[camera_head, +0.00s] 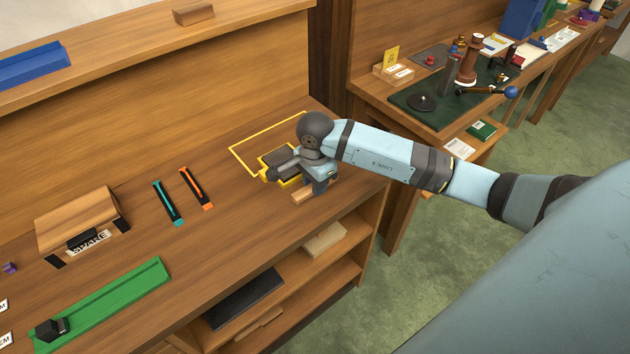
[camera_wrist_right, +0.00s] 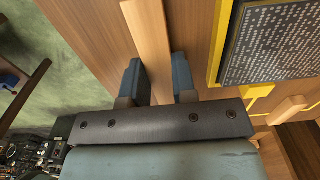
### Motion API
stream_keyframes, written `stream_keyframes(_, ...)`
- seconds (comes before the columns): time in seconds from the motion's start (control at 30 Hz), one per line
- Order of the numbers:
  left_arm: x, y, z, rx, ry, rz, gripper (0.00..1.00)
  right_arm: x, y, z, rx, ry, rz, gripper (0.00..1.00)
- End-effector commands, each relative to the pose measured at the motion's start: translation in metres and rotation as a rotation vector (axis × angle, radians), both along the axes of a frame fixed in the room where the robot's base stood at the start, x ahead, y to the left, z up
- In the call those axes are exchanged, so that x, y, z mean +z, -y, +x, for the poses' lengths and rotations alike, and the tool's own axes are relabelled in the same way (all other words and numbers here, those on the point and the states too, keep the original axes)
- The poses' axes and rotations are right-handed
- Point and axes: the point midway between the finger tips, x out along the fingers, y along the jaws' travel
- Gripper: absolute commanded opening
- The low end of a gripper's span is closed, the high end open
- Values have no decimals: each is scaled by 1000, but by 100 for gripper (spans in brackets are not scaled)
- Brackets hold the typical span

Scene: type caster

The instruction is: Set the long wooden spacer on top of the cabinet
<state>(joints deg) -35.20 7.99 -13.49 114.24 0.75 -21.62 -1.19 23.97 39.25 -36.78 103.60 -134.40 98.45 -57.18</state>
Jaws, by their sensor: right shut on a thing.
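The long wooden spacer is a pale wooden bar (camera_head: 304,196), partly hidden beneath my right gripper (camera_head: 317,188). In the wrist view the bar (camera_wrist_right: 150,45) runs between the two fingers of my right gripper (camera_wrist_right: 157,75), which is shut on it. The bar is at or just above the wooden worktop (camera_head: 232,205), near its right front edge; I cannot tell if it touches. A wooden box with a dark, labelled front (camera_head: 78,222) sits at the left on the worktop. Which piece is the cabinet is not clear. My left gripper is not in view.
A yellow-framed dark plate (camera_head: 275,160) lies beside my right gripper. Teal (camera_head: 168,205) and orange (camera_head: 196,188) strips and a green tray (camera_head: 110,305) lie to the left. A small wooden block (camera_head: 193,13) sits on the upper shelf. Open worktop lies between.

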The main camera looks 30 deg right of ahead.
Motion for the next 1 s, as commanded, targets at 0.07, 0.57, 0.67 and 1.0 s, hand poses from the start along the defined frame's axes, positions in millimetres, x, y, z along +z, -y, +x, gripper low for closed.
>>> stream_keyframes(0.07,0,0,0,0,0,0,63,-2,0,1,0,2,-1,3)
stream_keyframes(0.57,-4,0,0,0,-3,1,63,-5,0,0,0,1,-1,51)
stream_keyframes(0.67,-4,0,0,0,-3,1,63,-4,0,0,0,1,-1,51)
stream_keyframes(1.0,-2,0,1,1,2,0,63,23,1,2,2,6,-2,51)
